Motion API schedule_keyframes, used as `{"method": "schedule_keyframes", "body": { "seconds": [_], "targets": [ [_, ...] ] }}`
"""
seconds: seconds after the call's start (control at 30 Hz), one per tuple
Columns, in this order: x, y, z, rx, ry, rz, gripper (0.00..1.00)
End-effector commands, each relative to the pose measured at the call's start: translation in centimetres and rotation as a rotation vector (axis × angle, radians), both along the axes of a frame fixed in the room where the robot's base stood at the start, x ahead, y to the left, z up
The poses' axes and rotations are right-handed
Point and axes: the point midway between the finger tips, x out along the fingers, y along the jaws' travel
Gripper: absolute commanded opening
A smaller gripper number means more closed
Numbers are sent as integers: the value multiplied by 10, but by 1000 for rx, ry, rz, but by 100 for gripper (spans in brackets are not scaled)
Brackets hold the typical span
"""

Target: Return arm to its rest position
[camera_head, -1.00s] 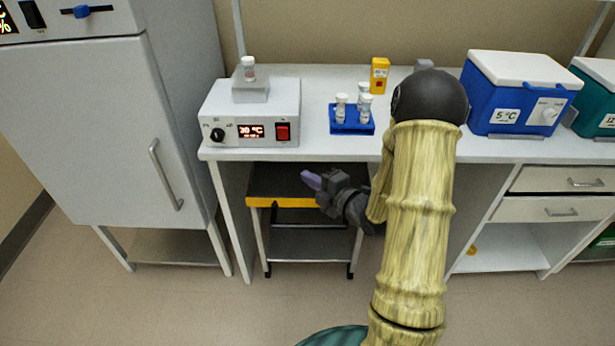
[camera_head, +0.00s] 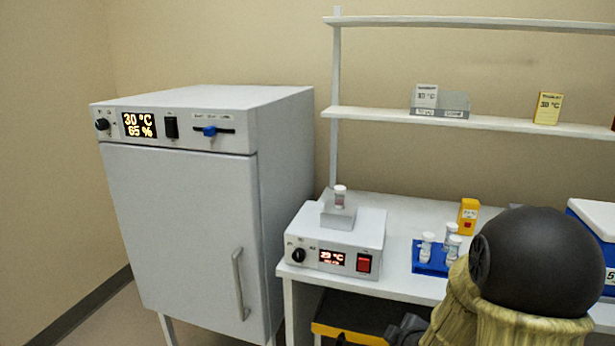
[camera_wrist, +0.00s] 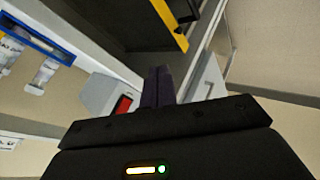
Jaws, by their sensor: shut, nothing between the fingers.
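My gripper (camera_wrist: 160,86) shows in the wrist view with its two dark purple fingers together and nothing between them. In the head view only a dark part of my wrist shows at the bottom edge, in front of the bench and beside the yellow-edged cart; the fingers are hidden or out of frame there. My arm's black joint and pale yellow links fill the lower right of the head view and cover part of the bench.
A white bench (camera_head: 400,285) carries a heater box (camera_head: 335,240) with one vial on top, a blue rack (camera_head: 430,262) of vials and a yellow device (camera_head: 467,216). A grey incubator (camera_head: 190,210) stands left, door shut. A yellow-edged cart (camera_head: 345,333) is under the bench. Shelves (camera_head: 470,121) hang above.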

Motion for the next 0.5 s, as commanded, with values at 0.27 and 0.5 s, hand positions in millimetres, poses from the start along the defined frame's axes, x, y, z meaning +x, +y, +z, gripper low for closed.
{"method": "schedule_keyframes", "body": {
  "seconds": [0.27,0.5],
  "targets": [
    [-68,12,12,212,286,-443,0],
    [-121,29,19,347,458,-726,0]
  ]
}}
